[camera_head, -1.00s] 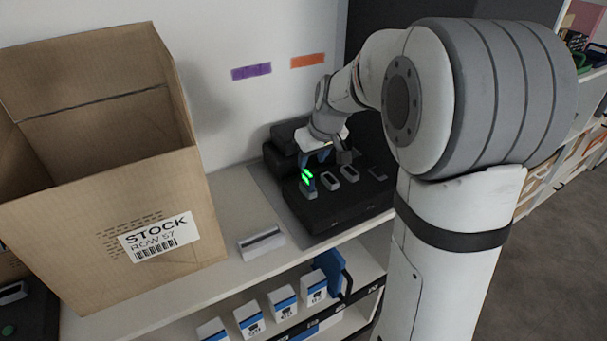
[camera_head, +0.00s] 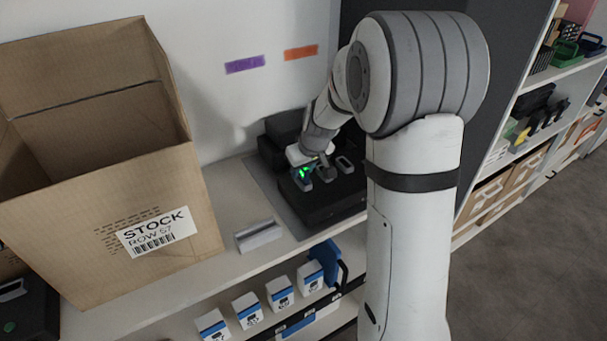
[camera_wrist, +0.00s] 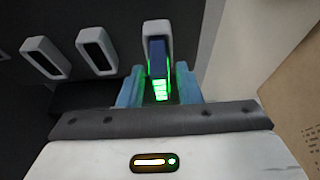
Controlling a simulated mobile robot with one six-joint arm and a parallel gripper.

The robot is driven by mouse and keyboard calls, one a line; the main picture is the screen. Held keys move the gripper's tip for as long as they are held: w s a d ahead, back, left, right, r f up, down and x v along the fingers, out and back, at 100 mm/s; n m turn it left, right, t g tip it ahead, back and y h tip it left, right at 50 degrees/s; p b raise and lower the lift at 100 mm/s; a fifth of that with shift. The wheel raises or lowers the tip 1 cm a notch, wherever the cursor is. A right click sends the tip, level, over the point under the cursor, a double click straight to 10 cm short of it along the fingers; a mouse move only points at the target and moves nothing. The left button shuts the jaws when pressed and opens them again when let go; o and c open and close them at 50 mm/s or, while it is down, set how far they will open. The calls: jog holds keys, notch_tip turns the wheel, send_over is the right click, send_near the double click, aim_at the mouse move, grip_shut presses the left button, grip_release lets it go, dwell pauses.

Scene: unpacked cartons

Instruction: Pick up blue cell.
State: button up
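The blue cell (camera_wrist: 158,58) stands in a grey-rimmed slot of the black charger dock (camera_head: 322,206), with bright green lights on its near side. In the head view only its green glow (camera_head: 303,174) shows clearly; my gripper covers most of the rest. My gripper (camera_wrist: 159,84) is open, with one light blue finger on each side of the cell's near part in the wrist view. Narrow gaps appear between the fingers and the cell, and I see no firm contact. In the head view my gripper (camera_head: 302,168) is low over the dock.
Two empty slots (camera_wrist: 96,50) (camera_wrist: 43,57) sit beside the cell's slot. A large open carton (camera_head: 90,215) stands left of the dock. A small grey-white block (camera_head: 259,236) lies on the shelf between them. Blue-and-white boxes (camera_head: 247,309) fill the shelf below.

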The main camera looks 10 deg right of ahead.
grip_shut()
jog(key=shift+r, duration=0.1)
dwell(0.3)
notch_tip(320, 180, up, 10)
jog(key=shift+f+b, duration=0.1)
jog(key=shift+b, duration=0.35)
